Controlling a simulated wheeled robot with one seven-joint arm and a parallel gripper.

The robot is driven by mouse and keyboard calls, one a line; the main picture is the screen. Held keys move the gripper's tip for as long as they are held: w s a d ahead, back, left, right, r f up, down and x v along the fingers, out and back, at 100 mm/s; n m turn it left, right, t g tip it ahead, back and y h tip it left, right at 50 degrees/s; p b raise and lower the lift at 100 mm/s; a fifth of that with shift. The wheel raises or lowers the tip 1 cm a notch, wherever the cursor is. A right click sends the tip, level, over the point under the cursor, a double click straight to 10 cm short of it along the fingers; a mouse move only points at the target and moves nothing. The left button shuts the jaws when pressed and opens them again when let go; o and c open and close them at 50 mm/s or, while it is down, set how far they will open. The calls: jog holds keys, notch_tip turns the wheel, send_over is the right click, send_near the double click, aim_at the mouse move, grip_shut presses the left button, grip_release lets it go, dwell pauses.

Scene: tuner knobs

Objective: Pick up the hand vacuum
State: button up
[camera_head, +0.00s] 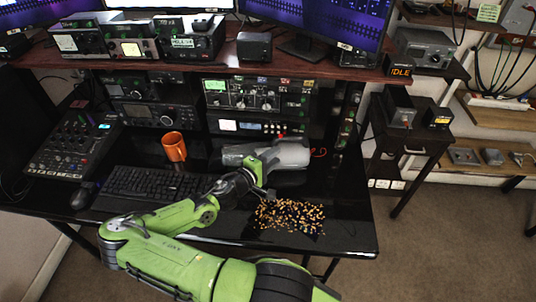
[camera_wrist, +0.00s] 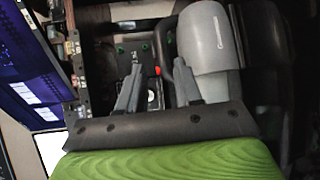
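The hand vacuum (camera_head: 285,154) is a grey body lying on the black desk below the radio rack in the head view. In the wrist view its light grey body (camera_wrist: 208,45) fills the upper right, with a dark curved part beside it near the right finger. My gripper (camera_wrist: 158,82) is open, its two grey fingers apart. In the head view my gripper (camera_head: 266,168) is at the near side of the vacuum and covers part of it. I cannot tell whether a finger touches the vacuum.
An orange cup (camera_head: 174,147) stands left of the vacuum, behind a black keyboard (camera_head: 150,187). Many small tan pieces (camera_head: 289,216) lie scattered in front of the vacuum. The radio rack (camera_head: 256,97) rises behind it. The desk's front right area is clear.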

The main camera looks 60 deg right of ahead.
aim_at(294, 140)
jog(key=d, duration=0.4)
jog(key=d+f, duration=0.1)
jog(key=d, duration=0.2)
jog(key=s+d+f, duration=0.1)
jog(key=d, duration=0.3)
jog(key=shift+d+b, duration=0.3)
jog(key=shift+b, duration=0.05)
grip_shut()
dwell(0.6)
jog(key=shift+r, duration=0.2)
